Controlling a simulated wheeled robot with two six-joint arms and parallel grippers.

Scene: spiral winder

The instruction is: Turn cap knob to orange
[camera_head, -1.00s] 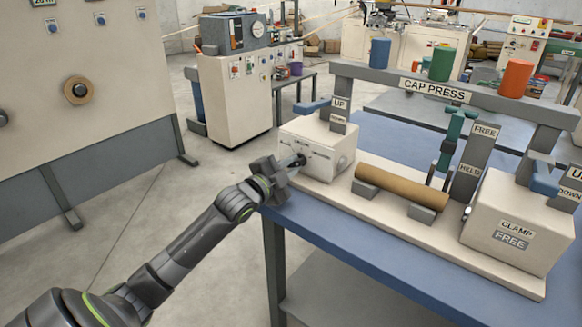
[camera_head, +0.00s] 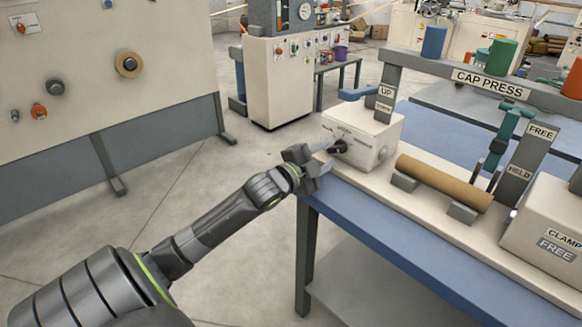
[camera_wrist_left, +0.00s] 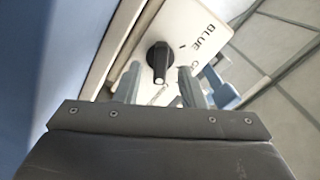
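The black cap knob (camera_head: 338,147) is on the near left face of the white box (camera_head: 362,128) at the left end of the cap press. My left gripper (camera_head: 327,157) is just in front of it, open. In the left wrist view the knob (camera_wrist_left: 158,60) shows between and beyond the two spread fingers (camera_wrist_left: 160,88), with no clear contact. Its pale-tipped end points toward the bottom of that picture. The word BLUE (camera_wrist_left: 203,38) is up and right of it; another label is mostly hidden by the right finger. I cannot read an orange mark. My right gripper is out of view.
A brown tube (camera_head: 443,183) lies on supports on the press base. Blue (camera_head: 433,41), green (camera_head: 501,57) and orange (camera_head: 575,78) cylinders stand on the top beam. The blue table edge (camera_head: 400,253) lies below my gripper. A control panel (camera_head: 85,70) stands left, with open floor between.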

